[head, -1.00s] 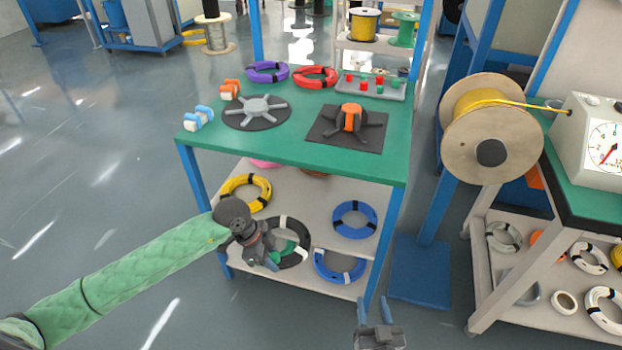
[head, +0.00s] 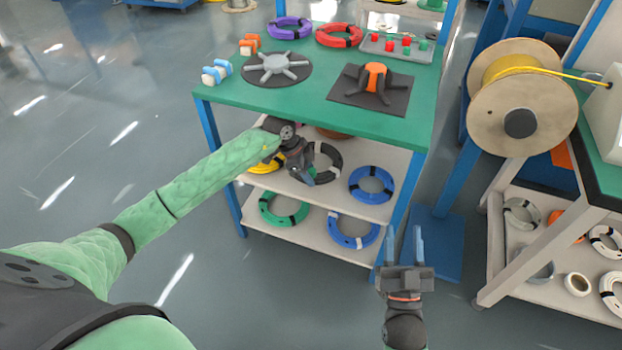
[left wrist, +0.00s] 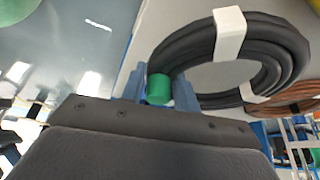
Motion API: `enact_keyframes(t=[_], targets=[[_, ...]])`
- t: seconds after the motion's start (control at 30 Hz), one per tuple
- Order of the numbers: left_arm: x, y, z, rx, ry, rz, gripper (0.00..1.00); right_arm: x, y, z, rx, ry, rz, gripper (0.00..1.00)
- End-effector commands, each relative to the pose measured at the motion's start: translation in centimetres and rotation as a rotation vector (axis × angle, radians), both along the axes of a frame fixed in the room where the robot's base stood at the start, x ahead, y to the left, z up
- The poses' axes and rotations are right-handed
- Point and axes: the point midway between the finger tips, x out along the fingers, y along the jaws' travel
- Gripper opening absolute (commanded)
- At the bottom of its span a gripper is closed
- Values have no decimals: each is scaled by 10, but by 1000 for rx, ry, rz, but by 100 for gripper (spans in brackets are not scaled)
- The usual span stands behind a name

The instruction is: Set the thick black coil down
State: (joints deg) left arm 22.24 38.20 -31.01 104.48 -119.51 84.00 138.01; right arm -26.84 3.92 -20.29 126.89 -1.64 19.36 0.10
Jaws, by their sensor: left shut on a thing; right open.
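The thick black coil (head: 325,160) with white bands is at the upper lower-shelf level under the green table in the head view. It also shows large in the left wrist view (left wrist: 283,42). My left gripper (head: 308,178) is at the coil's near left side, and its blue fingers (left wrist: 158,90) are shut on the coil's edge, by a green piece (left wrist: 158,89). I cannot tell whether the coil touches the shelf. My right gripper (head: 410,247) is open and empty in front of the table's right leg.
On the shelf (head: 345,200) are a yellow coil (head: 262,167) and a blue coil (head: 371,185). The green table top (head: 310,105) is above. A blue post base (head: 434,243) stands right.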

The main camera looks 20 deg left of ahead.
Motion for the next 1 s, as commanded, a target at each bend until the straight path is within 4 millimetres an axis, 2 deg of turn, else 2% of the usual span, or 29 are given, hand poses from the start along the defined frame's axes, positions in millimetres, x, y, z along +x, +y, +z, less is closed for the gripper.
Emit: enact_keyframes(t=[0.13,0.37,0.6,0.7,1.0], targets=[[14,-1,1,-1,-1,1,0,-3,-2,15,12,-49,-3,44],[16,-1,-7,-1,0,0,0,-7,-3,29,24,-99,-5,44],[16,0,-27,0,0,0,0,-22,-9,72,62,-243,-13,44],[16,0,-32,0,-1,0,0,-27,-11,83,71,-284,-16,44],[16,0,-35,0,-1,0,0,-30,-12,90,77,-311,-16,44]])
